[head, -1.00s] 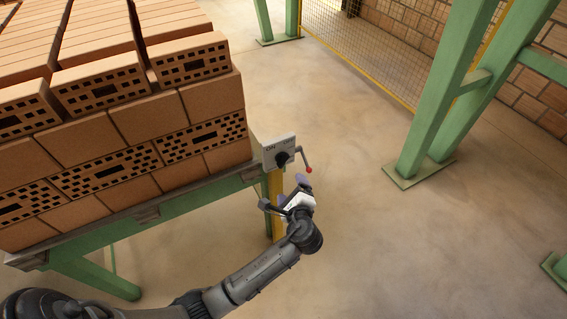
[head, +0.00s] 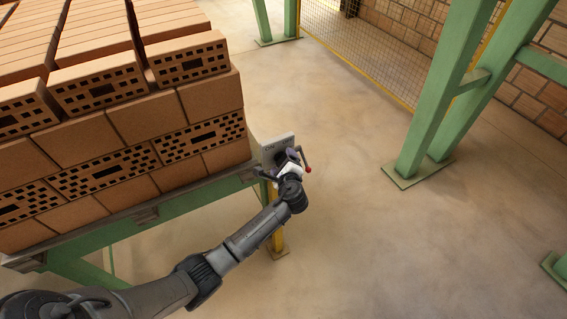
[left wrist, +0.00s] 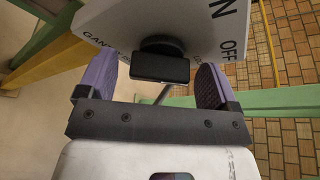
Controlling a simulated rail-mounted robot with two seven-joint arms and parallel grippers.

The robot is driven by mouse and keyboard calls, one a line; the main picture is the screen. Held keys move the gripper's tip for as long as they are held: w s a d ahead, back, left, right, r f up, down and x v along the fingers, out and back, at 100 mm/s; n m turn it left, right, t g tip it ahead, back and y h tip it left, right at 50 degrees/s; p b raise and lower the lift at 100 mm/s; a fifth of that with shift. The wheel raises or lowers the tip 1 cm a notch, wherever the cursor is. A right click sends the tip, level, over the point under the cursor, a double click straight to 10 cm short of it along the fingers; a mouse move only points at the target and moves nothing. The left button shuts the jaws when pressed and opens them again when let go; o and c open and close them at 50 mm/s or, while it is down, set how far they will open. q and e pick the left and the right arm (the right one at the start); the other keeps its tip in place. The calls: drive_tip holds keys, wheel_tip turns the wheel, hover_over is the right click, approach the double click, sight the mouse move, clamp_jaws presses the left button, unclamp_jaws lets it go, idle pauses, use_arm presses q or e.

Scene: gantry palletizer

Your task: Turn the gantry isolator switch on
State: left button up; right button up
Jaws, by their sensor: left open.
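The isolator switch is a pale grey box (head: 278,143) on a yellow post at the corner of the brick stand. Its lever ends in a red ball (head: 308,169), to the right of the box. In the left wrist view its face (left wrist: 140,18) shows "OFF" and part of other lettering, and a black knob (left wrist: 160,64) stands out from it. My left gripper (head: 287,160) is at the switch, covering most of its front. In the left wrist view its purple-padded fingers (left wrist: 155,74) are open, one on each side of the knob, with gaps to it. My right gripper is not in view.
Stacked bricks (head: 150,125) fill the stand (head: 130,226) left of the switch. A green steel post (head: 432,110) and a yellow-framed mesh fence (head: 365,50) stand at the right and back. The concrete floor (head: 400,250) between is clear.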

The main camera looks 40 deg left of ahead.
use_arm(q)
drive_tip(key=shift+c, duration=0.2)
drive_tip(key=c, duration=0.9)
drive_tip(key=shift+f+n+t+b, duration=0.3)
drive_tip(key=shift+n+b, duration=0.3)
drive_tip(key=shift+b, duration=0.3)
drive_tip(key=n+b, duration=0.2)
drive_tip(key=b, duration=0.1)
drive_tip(key=n+t+b, duration=0.1)
drive_tip(key=n+b, duration=0.1)
drive_tip(key=b, duration=0.2)
drive_tip(key=n+t+y+b, duration=0.1)
drive_tip(key=b, duration=0.2)
drive_tip(key=shift+f+n+b, duration=0.35)
drive_tip(key=shift+n+b, duration=0.05)
drive_tip(key=n+y+b, duration=0.1)
drive_tip(key=n+b, duration=0.2)
drive_tip(key=b, duration=0.4)
drive_tip(key=n+t+y+b, duration=0.1)
drive_tip(key=n+y+b, duration=0.1)
drive_tip(key=n+b, duration=0.2)
drive_tip(key=shift+r+b, duration=0.15)
drive_tip(key=shift+b, duration=1.2)
drive_tip(key=shift+r+n+b, duration=0.25)
drive_tip(key=shift+n+b, duration=0.45)
drive_tip(key=shift+b, duration=0.3)
